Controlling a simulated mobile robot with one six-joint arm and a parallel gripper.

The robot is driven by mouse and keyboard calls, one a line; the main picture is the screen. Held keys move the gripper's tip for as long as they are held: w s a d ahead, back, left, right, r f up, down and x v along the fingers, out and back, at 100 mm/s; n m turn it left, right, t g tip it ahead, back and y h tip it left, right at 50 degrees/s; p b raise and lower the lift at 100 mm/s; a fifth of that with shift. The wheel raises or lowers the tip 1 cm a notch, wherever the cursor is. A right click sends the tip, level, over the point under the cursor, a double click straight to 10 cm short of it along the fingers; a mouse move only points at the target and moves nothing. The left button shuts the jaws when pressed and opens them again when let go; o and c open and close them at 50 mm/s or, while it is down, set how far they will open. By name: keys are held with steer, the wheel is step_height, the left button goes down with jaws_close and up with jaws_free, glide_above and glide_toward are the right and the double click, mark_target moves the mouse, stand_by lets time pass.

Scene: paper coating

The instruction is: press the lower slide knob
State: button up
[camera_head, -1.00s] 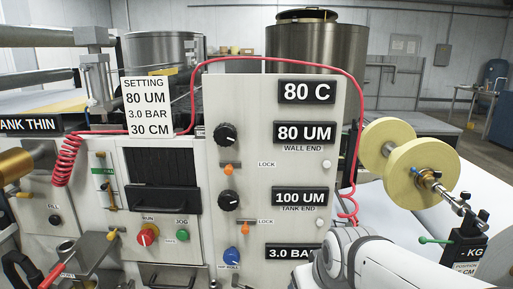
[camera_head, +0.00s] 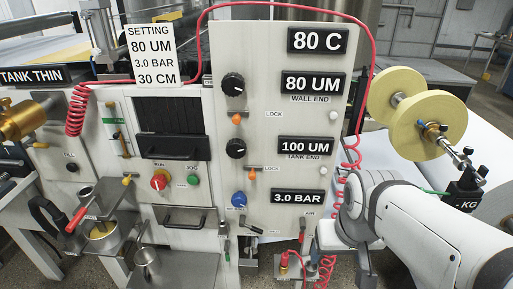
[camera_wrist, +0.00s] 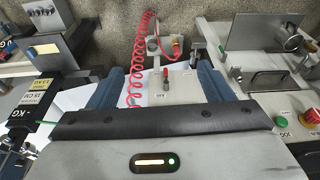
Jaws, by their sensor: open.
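The upright control panel (camera_head: 270,60) stands in the middle of the head view. It carries two orange knobs beside LOCK labels, an upper one (camera_head: 237,118) and a lower one (camera_head: 250,174). A black dial (camera_head: 235,148) sits above the lower orange knob. I cannot tell for sure which part is the lower slide knob. My gripper (camera_wrist: 162,70) is open and empty in the wrist view. In the head view my gripper's fingers are not clearly visible.
A red coiled hose (camera_wrist: 140,55) runs near the left finger. A red RUN knob (camera_head: 159,181) and a metal cup shelf (camera_head: 105,228) stand left of the panel. Yellow rolls (camera_head: 420,120) are at the right. A blue knob (camera_head: 239,199) sits low on the panel.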

steer(key=shift+w+a+r, duration=0.15)
steer(key=shift+w, duration=0.25)
steer(key=c, duration=0.3)
steer(key=w+a+r+y, duration=0.1)
steer(key=w+a, duration=0.1)
steer(key=w, duration=0.6)
steer(key=w+a+r+t+y, duration=0.1)
steer(key=w+a+r+y, duration=0.1)
steer(key=w, duration=0.6)
steer(key=w+a+r+t+y, duration=0.1)
steer(key=w+a+r, duration=0.1)
steer(key=w, duration=0.6)
steer(key=shift+w+a+y+b, duration=0.25)
steer(key=shift+a+y+b, duration=0.05)
steer(key=shift+y, duration=0.1)
jaws_close()
